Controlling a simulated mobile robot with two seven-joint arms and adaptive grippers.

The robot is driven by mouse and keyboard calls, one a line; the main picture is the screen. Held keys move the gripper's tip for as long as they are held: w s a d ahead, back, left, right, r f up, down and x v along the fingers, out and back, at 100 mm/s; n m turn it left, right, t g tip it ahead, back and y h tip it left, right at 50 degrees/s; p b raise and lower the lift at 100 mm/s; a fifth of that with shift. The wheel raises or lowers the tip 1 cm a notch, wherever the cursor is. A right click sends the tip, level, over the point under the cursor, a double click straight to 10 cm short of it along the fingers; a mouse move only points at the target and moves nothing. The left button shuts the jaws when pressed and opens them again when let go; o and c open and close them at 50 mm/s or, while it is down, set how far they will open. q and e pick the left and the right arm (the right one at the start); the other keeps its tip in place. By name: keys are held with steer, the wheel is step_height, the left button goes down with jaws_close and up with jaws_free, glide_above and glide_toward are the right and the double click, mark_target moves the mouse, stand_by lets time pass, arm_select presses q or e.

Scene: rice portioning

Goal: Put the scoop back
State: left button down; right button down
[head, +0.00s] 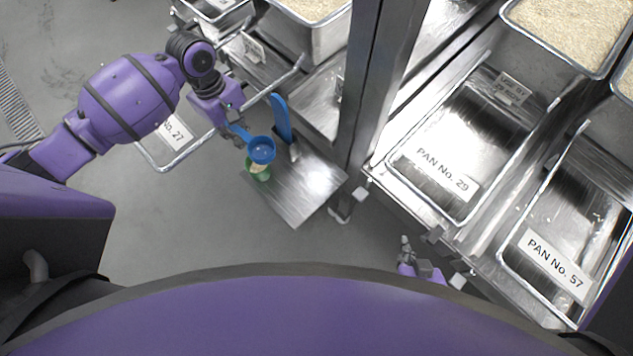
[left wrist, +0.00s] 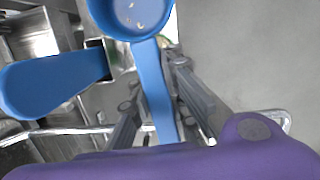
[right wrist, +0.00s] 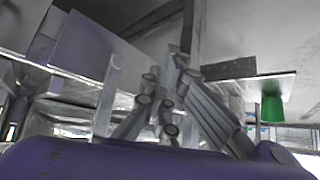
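My left gripper (head: 233,127) is shut on the handle of a blue scoop (head: 262,150). In the left wrist view the scoop's round bowl (left wrist: 143,14) holds a few grains, and its handle runs between the fingers (left wrist: 158,90). In the head view the bowl is above the small metal shelf (head: 305,192), partly over a green cup (head: 257,171) with pale contents. A second blue handle (head: 281,117) stands up beside it, also large in the left wrist view (left wrist: 50,88). My right gripper (head: 407,252) is empty, its fingertips together in the right wrist view (right wrist: 168,75).
A metal post (head: 365,90) rises right of the shelf. Empty pans labelled No. 29 (head: 408,160) and No. 57 (head: 527,225) sit on the right rack. Rice-filled pans (head: 575,35) are at the top. The green cup also shows in the right wrist view (right wrist: 271,106).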

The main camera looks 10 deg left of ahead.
arm_select(q)
steer(key=d+f+n, duration=0.1)
steer(key=d+f, duration=0.2)
steer(key=f, duration=0.2)
steer(key=d+f+n, duration=0.1)
steer(key=d+f, duration=0.3)
steer(key=s+d+f+n, duration=0.1)
steer(key=d+f, duration=0.3)
steer(key=f, duration=0.1)
steer(key=shift+s+d+f+h+b, duration=0.1)
steer(key=shift+d+f+h+b, duration=0.05)
steer(key=shift+f+h+b, duration=0.2)
steer(key=shift+r, duration=0.15)
arm_select(e)
steer(key=shift+s+d+f, duration=0.15)
steer(key=shift+s+f, duration=0.05)
steer(key=shift+s, duration=0.15)
arm_select(q)
steer(key=shift+f, duration=0.45)
steer(key=c, duration=1.7)
jaws_free()
steer(key=shift+c, duration=0.2)
steer(key=shift+o, duration=0.4)
arm_select(e)
steer(key=shift+s+f, duration=0.25)
